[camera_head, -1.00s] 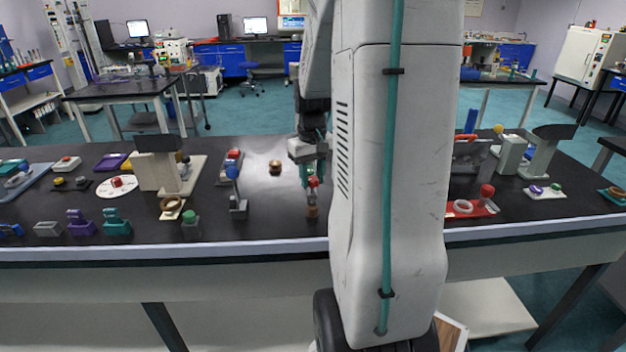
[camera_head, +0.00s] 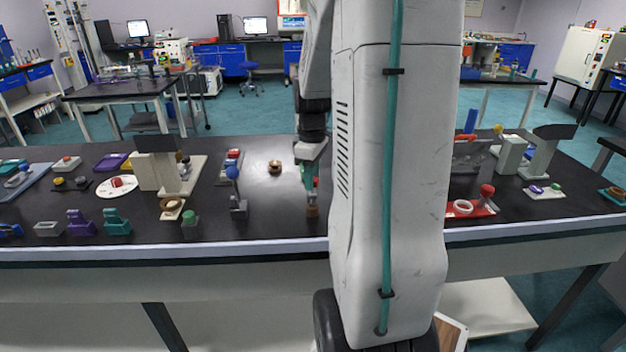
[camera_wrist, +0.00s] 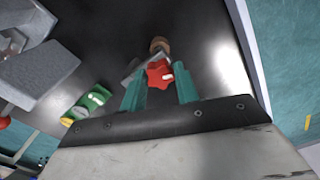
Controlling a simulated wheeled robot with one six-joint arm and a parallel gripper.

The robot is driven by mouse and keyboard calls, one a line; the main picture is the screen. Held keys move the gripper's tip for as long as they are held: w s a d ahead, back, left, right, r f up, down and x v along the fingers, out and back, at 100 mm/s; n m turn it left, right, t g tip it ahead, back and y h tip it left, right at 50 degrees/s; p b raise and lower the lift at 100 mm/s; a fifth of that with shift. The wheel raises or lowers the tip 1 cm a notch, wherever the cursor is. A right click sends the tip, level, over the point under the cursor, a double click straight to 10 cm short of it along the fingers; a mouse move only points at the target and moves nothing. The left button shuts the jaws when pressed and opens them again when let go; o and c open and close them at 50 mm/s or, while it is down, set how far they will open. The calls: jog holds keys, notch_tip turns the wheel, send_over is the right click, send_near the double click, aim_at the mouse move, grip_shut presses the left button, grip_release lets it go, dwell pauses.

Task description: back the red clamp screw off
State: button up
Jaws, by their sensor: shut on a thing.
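The red clamp screw (camera_wrist: 158,73) has a lobed red head, seen end-on in the wrist view. My gripper (camera_wrist: 159,88) has its teal fingers on either side of that head, shut on it. In the head view a sliver of red shows beside my gripper (camera_head: 309,178), which points down at the front of the bench. The small grey clamp body (camera_wrist: 132,69) and a brown piece (camera_wrist: 158,45) lie just beyond the screw in the wrist view. The brown piece also shows below my gripper in the head view (camera_head: 312,211). The screw's threads are hidden.
A brass-coloured round piece (camera_head: 275,167) lies behind. A green-topped block (camera_head: 190,217) is near the front edge. In the wrist view a green-and-white object (camera_wrist: 88,102) lies left of the fingers.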

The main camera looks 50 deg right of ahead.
jog(key=shift+n, duration=0.3)
jog(key=n, duration=0.4)
jog(key=shift+n, duration=0.3)
jog(key=o, duration=0.8)
jog(key=shift+o, duration=0.2)
